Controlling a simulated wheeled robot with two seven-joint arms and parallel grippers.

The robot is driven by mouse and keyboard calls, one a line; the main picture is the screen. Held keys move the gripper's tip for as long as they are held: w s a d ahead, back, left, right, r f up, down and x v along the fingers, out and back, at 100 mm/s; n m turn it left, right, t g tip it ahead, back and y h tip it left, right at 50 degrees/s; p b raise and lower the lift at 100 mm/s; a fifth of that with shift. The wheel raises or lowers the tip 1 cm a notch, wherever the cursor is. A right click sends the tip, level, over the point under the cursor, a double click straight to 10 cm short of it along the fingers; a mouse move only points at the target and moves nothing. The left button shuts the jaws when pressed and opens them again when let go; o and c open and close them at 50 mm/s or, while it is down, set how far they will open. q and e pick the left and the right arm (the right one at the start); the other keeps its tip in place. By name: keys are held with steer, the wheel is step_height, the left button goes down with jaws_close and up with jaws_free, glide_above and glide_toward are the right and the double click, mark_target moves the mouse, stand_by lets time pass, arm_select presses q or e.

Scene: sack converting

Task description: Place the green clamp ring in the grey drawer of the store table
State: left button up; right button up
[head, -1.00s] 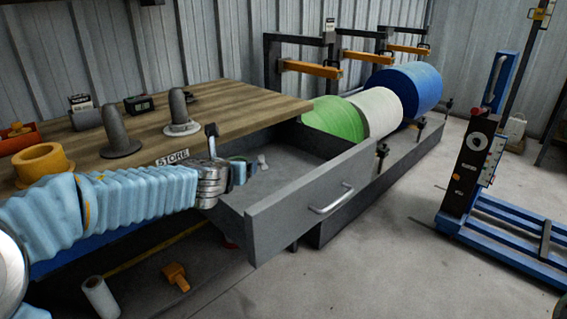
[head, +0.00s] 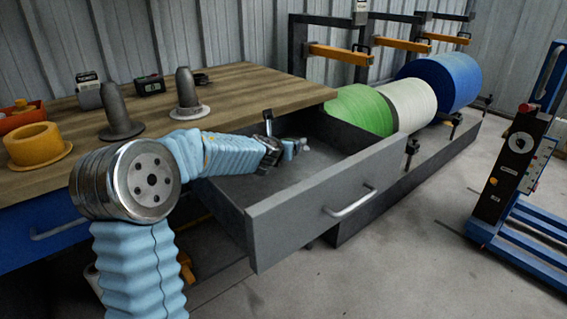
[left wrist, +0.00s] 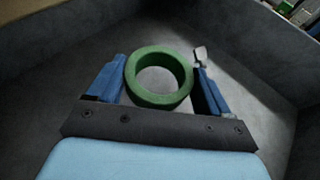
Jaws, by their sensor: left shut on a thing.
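The green clamp ring (left wrist: 159,99) shows in the left wrist view, between the two blue fingers of my left gripper (left wrist: 158,84). The fingers are shut on its sides. Around it is the inside of the grey drawer (left wrist: 265,105); I cannot tell whether the ring touches the floor. In the head view the drawer (head: 310,208) is pulled out from the store table (head: 235,85). My left gripper (head: 292,148) reaches over its side into the back part, and the ring is hidden there. My right gripper is not in view.
A yellow flanged ring (head: 37,145) and grey posts (head: 118,112) stand on the table. Green, white and blue rolls (head: 440,82) lie behind the drawer.

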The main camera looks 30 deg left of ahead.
mark_target(283, 165)
arm_select(q)
steer(key=shift+w+a+f, duration=0.15)
steer(key=shift+w+f, duration=0.3)
steer(key=shift+f, duration=0.05)
steer(key=shift+w+f+b, duration=0.2)
steer(key=shift+f+b, duration=0.75)
steer(key=shift+f, duration=0.7)
steer(key=shift+f, duration=0.1)
steer(key=o, duration=1.4)
steer(key=shift+s, duration=0.1)
steer(key=v, duration=1.2)
